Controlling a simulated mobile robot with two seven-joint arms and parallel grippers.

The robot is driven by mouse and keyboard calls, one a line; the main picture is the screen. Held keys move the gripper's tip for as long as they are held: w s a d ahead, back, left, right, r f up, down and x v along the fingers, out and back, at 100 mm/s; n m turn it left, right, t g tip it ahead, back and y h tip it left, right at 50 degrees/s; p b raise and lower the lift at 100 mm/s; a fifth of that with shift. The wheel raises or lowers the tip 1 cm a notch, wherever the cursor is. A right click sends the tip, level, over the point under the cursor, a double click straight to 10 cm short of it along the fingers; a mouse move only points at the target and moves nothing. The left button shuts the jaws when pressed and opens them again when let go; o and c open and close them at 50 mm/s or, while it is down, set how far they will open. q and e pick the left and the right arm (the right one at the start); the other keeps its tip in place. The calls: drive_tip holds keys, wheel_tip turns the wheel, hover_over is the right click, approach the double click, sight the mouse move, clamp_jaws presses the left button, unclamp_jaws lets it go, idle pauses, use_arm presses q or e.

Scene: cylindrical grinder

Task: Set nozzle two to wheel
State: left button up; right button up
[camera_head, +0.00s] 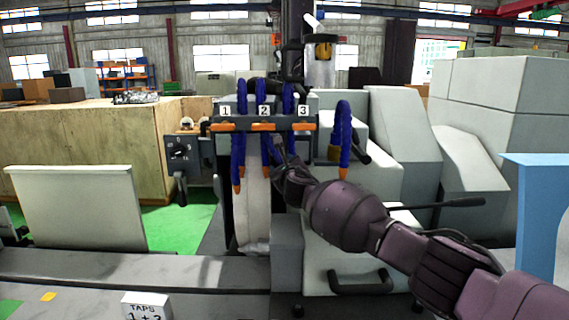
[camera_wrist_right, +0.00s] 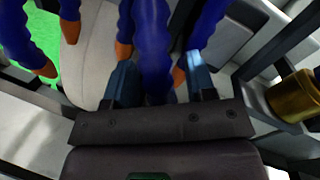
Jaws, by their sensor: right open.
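Blue hoses with orange tips hang from a dark manifold (camera_head: 290,122) labelled 1, 2 and 3. The hose (camera_head: 265,145) below label 2 hangs in front of the pale wheel (camera_head: 253,205); its tip is hard to tell from its neighbours. My right gripper (camera_head: 279,148) reaches in from the right, close to this hose. In the right wrist view the right gripper (camera_wrist_right: 160,83) is open, one blue finger on each side of a blue hose (camera_wrist_right: 154,40). Whether they touch it is unclear. My left gripper is out of view.
Another blue hose (camera_head: 343,135) hangs to the right. Orange tap handles (camera_head: 263,127) lie across the manifold. A control box with a dial (camera_head: 180,151) stands left of it. A sign reading "TAPS 1 + 3" (camera_head: 147,306) stands in front. Other hoses crowd both sides of the gripper.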

drive_tip(key=shift+w, duration=0.15)
drive_tip(key=shift+s+r, duration=0.15)
drive_tip(key=shift+s, duration=0.1)
drive_tip(key=shift+c, duration=0.3)
clamp_jaws()
drive_tip(key=shift+a, duration=0.1)
